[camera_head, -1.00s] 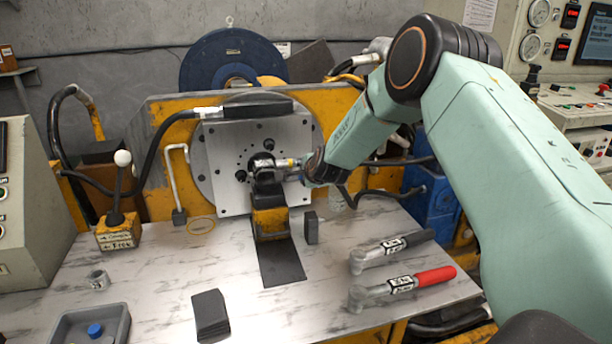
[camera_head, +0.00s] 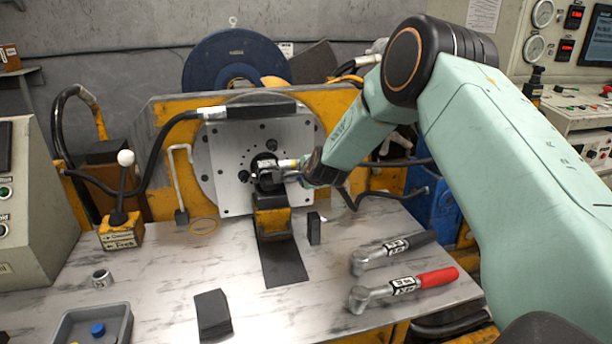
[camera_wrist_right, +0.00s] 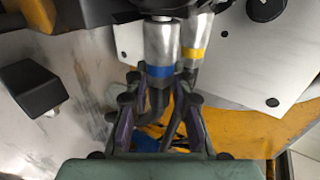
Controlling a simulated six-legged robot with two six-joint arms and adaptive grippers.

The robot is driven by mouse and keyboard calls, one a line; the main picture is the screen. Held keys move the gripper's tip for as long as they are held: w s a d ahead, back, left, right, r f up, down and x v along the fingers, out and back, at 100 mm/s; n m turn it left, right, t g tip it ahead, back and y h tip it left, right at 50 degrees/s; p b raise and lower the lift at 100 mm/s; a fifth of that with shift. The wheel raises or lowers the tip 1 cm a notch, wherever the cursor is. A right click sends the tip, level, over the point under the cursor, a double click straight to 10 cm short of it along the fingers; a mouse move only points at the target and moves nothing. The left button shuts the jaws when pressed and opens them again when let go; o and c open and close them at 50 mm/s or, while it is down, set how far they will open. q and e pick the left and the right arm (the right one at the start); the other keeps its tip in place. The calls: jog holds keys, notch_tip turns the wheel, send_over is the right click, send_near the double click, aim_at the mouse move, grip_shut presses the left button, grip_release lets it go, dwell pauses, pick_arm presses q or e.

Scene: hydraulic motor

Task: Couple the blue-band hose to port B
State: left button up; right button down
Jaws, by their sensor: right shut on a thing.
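In the wrist view my right gripper (camera_wrist_right: 158,105) is shut around the blue-band hose (camera_wrist_right: 158,72), just behind its silver end fitting. The fitting points at the dark motor body (camera_wrist_right: 150,7) and its front end is at or against it; I cannot tell whether it is seated. The yellow-band hose (camera_wrist_right: 195,52) runs right beside it at the motor. In the head view the motor (camera_head: 266,172) sits before the square metal plate (camera_head: 228,150), with the yellow band (camera_head: 288,163) showing above my right gripper (camera_head: 292,174). No port B lettering is readable. My left gripper is out of view.
A black block (camera_head: 314,230) stands near the motor, another (camera_head: 211,314) nearer the front. Two torque wrenches, black-handled (camera_head: 394,250) and red-handled (camera_head: 404,288), lie at right. A grey tray (camera_head: 68,325) and a lever box (camera_head: 121,232) are at left.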

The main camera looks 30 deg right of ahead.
jog(key=shift+w+a+r, duration=0.1)
jog(key=shift+a, duration=0.05)
jog(key=c, duration=1.1)
grip_release()
jog(key=p+v, duration=0.3)
jog(key=v, duration=0.4)
jog(key=shift+a+p, duration=0.1)
jog(key=shift+p, duration=0.25)
jog(key=v, duration=1.2)
